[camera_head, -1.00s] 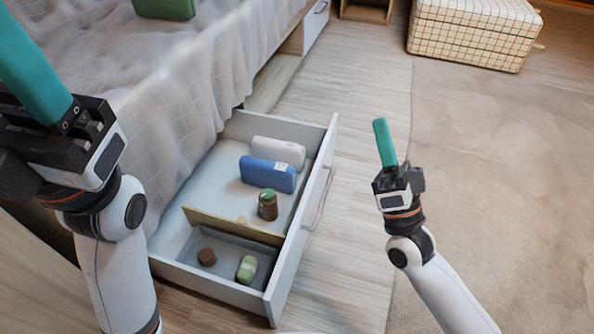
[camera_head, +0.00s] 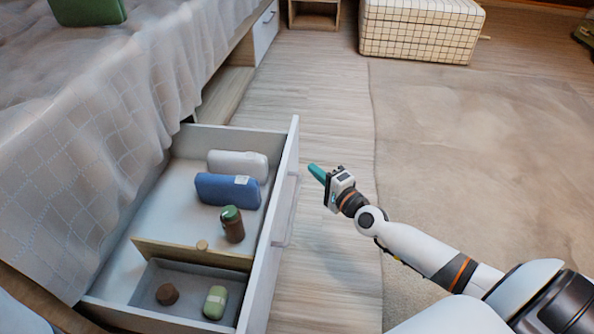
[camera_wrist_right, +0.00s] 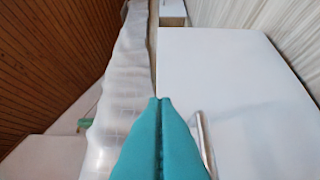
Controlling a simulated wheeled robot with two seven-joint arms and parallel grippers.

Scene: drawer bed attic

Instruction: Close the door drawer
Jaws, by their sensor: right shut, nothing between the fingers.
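The open drawer (camera_head: 283,205) sticks out from under the bed, with its white front panel on the right side and a pale bar handle (camera_head: 289,228) on the outer face. My right gripper (camera_head: 315,171) has teal fingers. It is shut and empty, just right of the drawer front, pointing towards it with a small gap in the head view. In the right wrist view, the shut teal fingertips (camera_wrist_right: 160,100) lie in front of the white drawer panel (camera_wrist_right: 230,85), and the handle (camera_wrist_right: 203,140) is just right of them. I cannot tell if they touch. My left gripper is out of view.
The drawer holds a white case (camera_head: 238,163), a blue case (camera_head: 228,190), a brown jar (camera_head: 232,226), a brown lump (camera_head: 167,294) and a green item (camera_head: 215,303). The draped bed (camera_head: 90,150) is left.

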